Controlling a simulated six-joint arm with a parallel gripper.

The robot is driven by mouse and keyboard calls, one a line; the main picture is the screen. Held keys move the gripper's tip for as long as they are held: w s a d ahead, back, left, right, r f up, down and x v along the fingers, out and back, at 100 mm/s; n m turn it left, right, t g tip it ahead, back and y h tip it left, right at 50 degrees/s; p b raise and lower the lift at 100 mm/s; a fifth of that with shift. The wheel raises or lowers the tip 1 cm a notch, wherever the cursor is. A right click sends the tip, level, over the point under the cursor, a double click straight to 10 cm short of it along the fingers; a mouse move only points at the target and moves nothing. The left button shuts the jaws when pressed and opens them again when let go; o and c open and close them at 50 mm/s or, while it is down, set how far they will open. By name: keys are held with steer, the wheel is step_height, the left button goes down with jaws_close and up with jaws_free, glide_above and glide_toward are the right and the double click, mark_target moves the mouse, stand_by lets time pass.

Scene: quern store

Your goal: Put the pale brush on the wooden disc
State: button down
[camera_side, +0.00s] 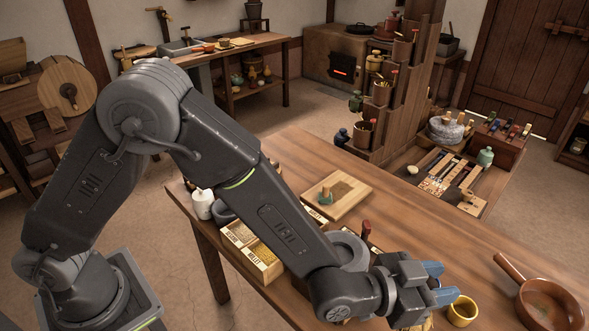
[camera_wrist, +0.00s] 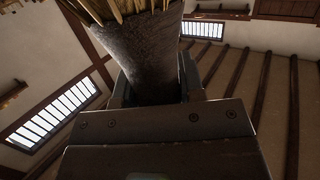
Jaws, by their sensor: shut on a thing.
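My gripper (camera_side: 438,283) is low over the right front part of the table, its blue fingertips pointing right. In the wrist view it is shut on a brush (camera_wrist: 148,62) with a thick, shadowed grey-brown body and straw-coloured bristles along the top edge. I cannot tell from its shaded colour whether this is the pale brush. In the side view the held brush is not clearly visible. I cannot make out a wooden disc lying on the table; my arm hides part of the top. A large round wooden wheel (camera_side: 67,86) stands upright at the far left.
A yellow cup (camera_side: 463,311) stands just right of my fingertips. A brown pan (camera_side: 550,306) with a handle lies at the right. A rectangular board (camera_side: 350,198) bears a small green thing. Grain boxes (camera_side: 262,259) stand beside my forearm.

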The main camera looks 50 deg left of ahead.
step_height(320, 180, up, 6)
steer(key=w+a+n+t+y, duration=0.1)
steer(key=w+a+n+y, duration=0.1)
steer(key=w+a, duration=0.65)
steer(key=w+a+n+t+y, duration=0.1)
steer(key=w+a+n+y, duration=0.2)
steer(key=a, duration=1.1)
steer(key=w+a+n+t+y, duration=0.1)
steer(key=w+a+y, duration=0.1)
steer(key=w+a, duration=0.7)
steer(key=s+a+n+g+y, duration=0.1)
steer(key=s+a+n+y, duration=0.3)
steer(key=a, duration=1.7)
steer(key=s+a+n+y, duration=0.1)
steer(key=s+a+y, duration=0.45)
steer(key=a, duration=1.65)
steer(key=w+d+f, duration=0.3)
steer(key=w+f, duration=0.1)
steer(key=f, duration=0.4)
steer(key=w+d+f+h, duration=0.1)
steer(key=w+d+f, duration=0.2)
steer(key=f, duration=0.5)
steer(key=shift+w+d, duration=0.4)
steer(key=shift+w, duration=0.15)
